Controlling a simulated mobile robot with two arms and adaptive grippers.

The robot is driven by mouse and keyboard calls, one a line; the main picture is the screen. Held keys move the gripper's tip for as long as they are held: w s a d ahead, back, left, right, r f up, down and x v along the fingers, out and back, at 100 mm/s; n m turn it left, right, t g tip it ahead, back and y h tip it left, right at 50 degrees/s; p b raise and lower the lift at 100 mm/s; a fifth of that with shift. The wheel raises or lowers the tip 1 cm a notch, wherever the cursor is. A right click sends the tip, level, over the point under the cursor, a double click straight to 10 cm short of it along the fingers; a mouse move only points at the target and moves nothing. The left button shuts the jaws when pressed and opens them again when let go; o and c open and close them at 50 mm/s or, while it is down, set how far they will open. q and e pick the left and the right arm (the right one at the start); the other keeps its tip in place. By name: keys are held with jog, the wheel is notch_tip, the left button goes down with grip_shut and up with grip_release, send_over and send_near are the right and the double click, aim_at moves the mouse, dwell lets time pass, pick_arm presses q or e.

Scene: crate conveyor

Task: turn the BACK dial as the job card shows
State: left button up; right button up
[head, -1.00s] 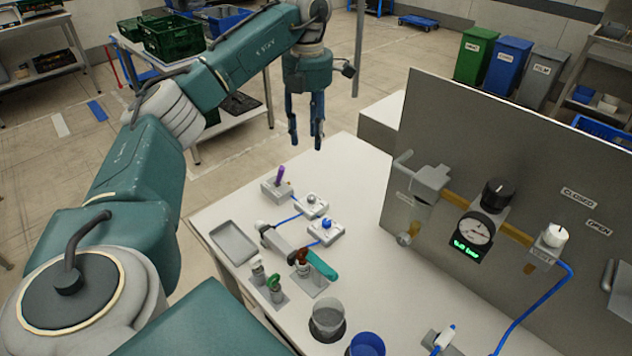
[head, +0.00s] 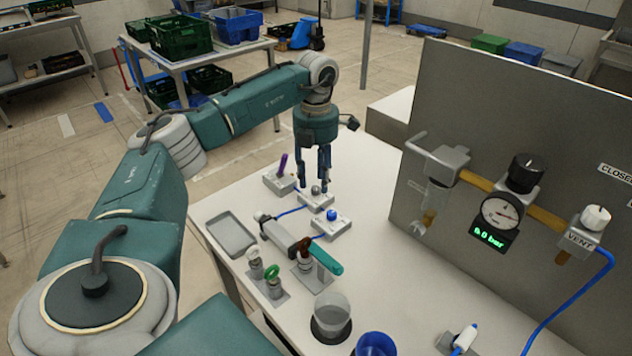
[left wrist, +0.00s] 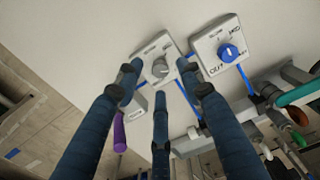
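Two white dial boxes sit on the bench, linked by a blue cable. The farther one (head: 316,203) has a grey knob (head: 316,190). The nearer one (head: 333,228) has a blue knob (head: 331,214) and printed words around it. My left gripper (head: 324,180) points down just above the grey knob. In the left wrist view its fingers (left wrist: 160,85) are spread, with the grey knob (left wrist: 160,68) between the tips; I cannot tell whether they touch it. The blue knob (left wrist: 229,52) is to the right. My right gripper is not in view. I see no readable job card.
A purple-handled switch (head: 283,164) stands just left of the grey dial. A grey tray (head: 230,234), a green-handled tool (head: 325,261) and cups (head: 332,312) are nearer. A panel (head: 460,110) with a gauge (head: 502,211) stands at the right.

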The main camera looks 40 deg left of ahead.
aim_at(316, 190)
pick_arm(q)
jog(key=shift+f, duration=1.15)
grip_shut()
